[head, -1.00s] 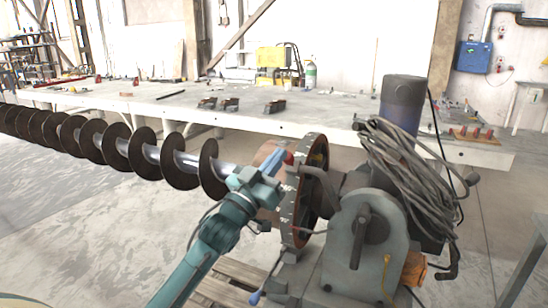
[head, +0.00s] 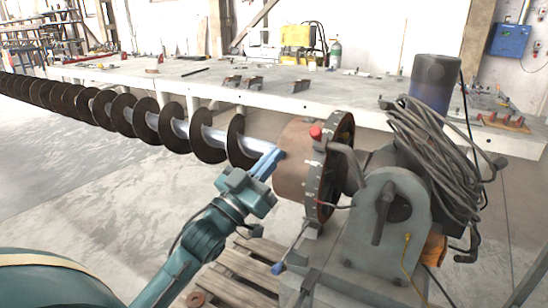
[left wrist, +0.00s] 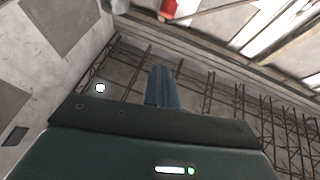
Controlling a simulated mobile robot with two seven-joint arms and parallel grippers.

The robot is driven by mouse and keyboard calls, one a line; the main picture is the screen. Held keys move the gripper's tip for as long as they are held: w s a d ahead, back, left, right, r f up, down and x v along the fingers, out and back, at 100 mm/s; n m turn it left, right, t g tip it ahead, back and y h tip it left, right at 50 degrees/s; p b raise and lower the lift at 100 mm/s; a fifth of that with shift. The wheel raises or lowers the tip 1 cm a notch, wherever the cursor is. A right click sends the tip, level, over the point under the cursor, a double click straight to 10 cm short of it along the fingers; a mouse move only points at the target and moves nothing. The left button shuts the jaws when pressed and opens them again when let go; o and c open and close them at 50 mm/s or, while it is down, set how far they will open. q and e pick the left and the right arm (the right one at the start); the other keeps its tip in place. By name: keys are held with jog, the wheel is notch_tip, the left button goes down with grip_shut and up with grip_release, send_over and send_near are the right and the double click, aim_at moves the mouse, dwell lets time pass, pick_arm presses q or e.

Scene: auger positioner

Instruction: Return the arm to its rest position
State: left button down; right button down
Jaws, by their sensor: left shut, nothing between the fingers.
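My left arm reaches in from the bottom left of the head view. Its left gripper (head: 268,163) has blue fingers, closed together and empty, just left of and in front of the brown drum of the positioner (head: 294,160). I cannot tell whether the fingertips touch the drum. In the left wrist view the closed fingers (left wrist: 162,88) point up with nothing between them. The long auger (head: 165,124), with dark spiral flights on a shiny shaft, runs from the far left to the drum. My right gripper is not in view.
The grey positioner housing (head: 390,215) with coiled cables (head: 425,140) stands at the right. A long white table (head: 360,95) runs behind the auger. A wooden pallet (head: 238,268) lies on the floor below the gripper. The floor at left is mostly open.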

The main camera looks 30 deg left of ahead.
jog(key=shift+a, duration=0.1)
